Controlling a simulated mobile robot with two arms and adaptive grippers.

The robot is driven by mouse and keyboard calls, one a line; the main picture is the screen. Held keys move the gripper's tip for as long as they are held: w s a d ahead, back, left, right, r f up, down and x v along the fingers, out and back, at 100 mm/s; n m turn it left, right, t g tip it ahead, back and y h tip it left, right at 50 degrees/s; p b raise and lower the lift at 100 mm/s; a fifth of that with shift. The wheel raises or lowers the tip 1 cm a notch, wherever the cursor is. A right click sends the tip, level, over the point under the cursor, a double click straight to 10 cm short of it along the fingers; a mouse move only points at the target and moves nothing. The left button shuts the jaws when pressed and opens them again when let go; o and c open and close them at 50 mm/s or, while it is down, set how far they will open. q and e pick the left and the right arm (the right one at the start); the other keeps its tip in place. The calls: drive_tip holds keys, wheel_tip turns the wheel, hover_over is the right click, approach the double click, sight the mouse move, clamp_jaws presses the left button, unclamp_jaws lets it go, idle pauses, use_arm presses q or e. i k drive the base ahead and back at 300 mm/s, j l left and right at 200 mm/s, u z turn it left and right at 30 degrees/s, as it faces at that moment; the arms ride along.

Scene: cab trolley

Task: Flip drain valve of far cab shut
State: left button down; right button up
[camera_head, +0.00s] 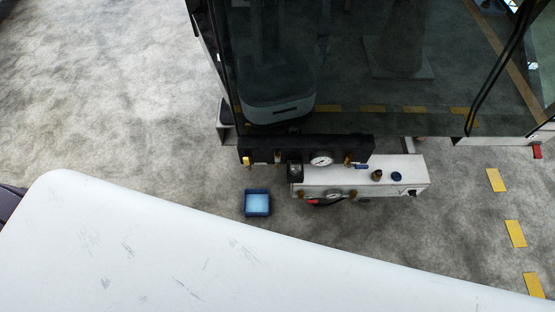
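The glass-fronted cab (390,85) stands at the top of the view. A black bar (305,145) runs along its lower edge, with a round gauge (321,159) and brass fittings. A small blue lever (361,167) sits beside the brass fitting at the bar's right, and another brass fitting (247,159) is at its left end. A white box (400,177) below the bar carries a second gauge (333,195) and a red-and-black handle (322,202). I cannot tell which of these is the drain valve or its position. Neither of my grippers is in view.
A large white scuffed surface (150,240) fills the lower left and foreground. A small blue open tray (257,192) lies on the grey floor left of the white box. Yellow floor markings (515,233) run at right. The floor at upper left is clear.

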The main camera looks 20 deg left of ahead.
sight(245, 158)
drive_tip(key=u, duration=0.85)
